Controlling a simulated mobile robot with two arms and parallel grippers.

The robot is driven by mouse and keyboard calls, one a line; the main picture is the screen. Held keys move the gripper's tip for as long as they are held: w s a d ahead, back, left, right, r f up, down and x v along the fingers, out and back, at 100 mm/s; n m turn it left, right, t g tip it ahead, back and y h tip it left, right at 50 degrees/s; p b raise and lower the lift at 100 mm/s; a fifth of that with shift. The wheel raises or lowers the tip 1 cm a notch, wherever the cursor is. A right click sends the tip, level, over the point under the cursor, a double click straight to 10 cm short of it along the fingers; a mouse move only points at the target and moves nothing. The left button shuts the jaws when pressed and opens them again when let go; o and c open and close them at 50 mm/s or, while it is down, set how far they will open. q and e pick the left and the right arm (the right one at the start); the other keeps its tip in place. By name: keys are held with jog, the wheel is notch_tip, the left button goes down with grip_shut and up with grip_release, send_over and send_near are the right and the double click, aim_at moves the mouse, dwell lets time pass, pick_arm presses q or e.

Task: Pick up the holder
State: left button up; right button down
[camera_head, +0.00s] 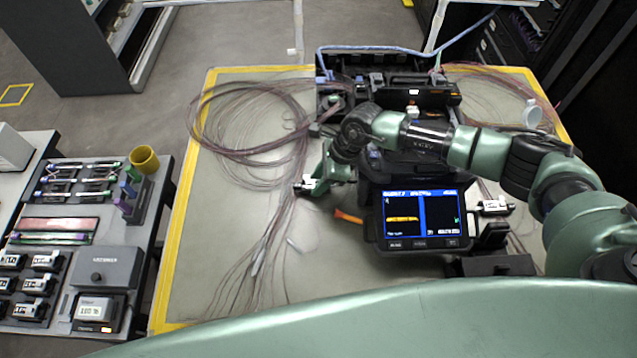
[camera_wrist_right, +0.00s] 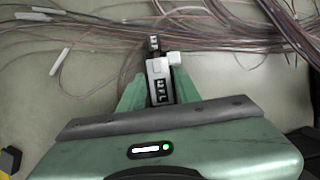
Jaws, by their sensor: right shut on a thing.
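The holder (camera_wrist_right: 158,80) is a small white and black block with dark lettering. In the right wrist view it sits between the green fingertips of my right gripper (camera_wrist_right: 159,88), which is shut on it. In the head view the holder (camera_head: 308,185) shows at the tip of my right gripper (camera_head: 318,180), over the fibre strands left of the splicer screen. I cannot tell whether it touches the table. My left gripper is not in view.
The fusion splicer with a lit screen (camera_head: 420,218) stands right of the gripper. A second white and black holder (camera_head: 494,207) is at its right side. Loose fibres (camera_head: 250,130) spread over the table (camera_head: 222,250). A side table (camera_head: 60,205) at left carries several holders and a yellow cup (camera_head: 144,159).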

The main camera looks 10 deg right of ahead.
notch_tip(320, 180, up, 19)
jog(key=b, duration=0.4)
